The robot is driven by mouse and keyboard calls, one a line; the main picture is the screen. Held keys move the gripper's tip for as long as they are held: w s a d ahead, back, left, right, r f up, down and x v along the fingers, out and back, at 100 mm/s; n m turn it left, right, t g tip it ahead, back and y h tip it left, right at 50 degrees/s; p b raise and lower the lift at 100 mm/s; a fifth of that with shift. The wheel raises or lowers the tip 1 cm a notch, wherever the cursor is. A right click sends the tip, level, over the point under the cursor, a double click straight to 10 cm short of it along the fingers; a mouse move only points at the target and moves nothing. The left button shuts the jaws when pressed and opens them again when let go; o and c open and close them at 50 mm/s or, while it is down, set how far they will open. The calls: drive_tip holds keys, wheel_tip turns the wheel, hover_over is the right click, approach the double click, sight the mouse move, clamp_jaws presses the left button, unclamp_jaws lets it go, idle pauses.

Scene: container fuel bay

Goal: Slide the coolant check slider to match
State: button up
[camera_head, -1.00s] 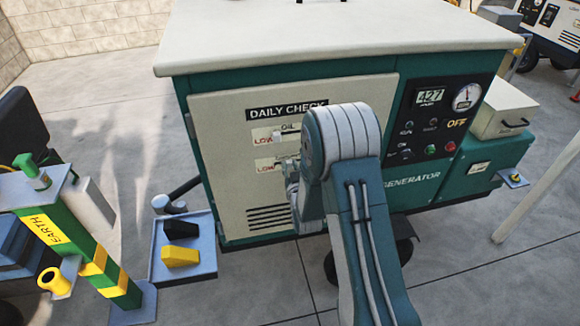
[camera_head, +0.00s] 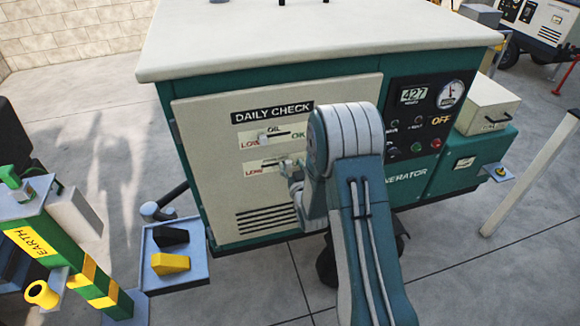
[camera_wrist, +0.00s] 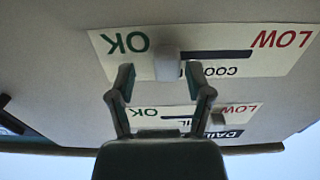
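The coolant check slider is a pale knob (camera_wrist: 167,63) on a white strip in the wrist view, which shows the panel upside down. The knob sits at the OK end of its dark slot, with LOW at the far end. My gripper (camera_wrist: 162,80) is open. Its two fingertips stand either side of the knob, with gaps showing. The oil slider knob (camera_wrist: 217,118) is on its own strip, nearer LOW. In the head view the oil knob (camera_head: 263,140) is also nearer LOW, and my gripper (camera_head: 292,170) hides the right part of the coolant strip (camera_head: 262,167).
The generator's cream door (camera_head: 215,185) carries both strips. The OFF control panel (camera_head: 425,120) is to the right. A tray (camera_head: 200,268) with a black and a yellow block stands at the lower left, beside the green EARTH post (camera_head: 60,245).

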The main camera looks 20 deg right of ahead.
drive_tip(key=s, duration=1.2)
drive_tip(key=shift+w, duration=0.1)
wheel_tip(320, 180, up, 12)
drive_tip(key=s+a+g, duration=0.2)
drive_tip(key=g, duration=0.4)
drive_tip(key=s+a+r+g, duration=0.1)
drive_tip(key=s+r+g, duration=0.2)
drive_tip(key=s, duration=0.8)
drive_tip(key=s+a+r+g, duration=0.1)
drive_tip(key=s+r+g, duration=0.2)
drive_tip(key=s+r, duration=0.3)
drive_tip(key=s, duration=0.5)
drive_tip(key=shift+s+a, duration=0.15)
drive_tip(key=shift+s, duration=0.05)
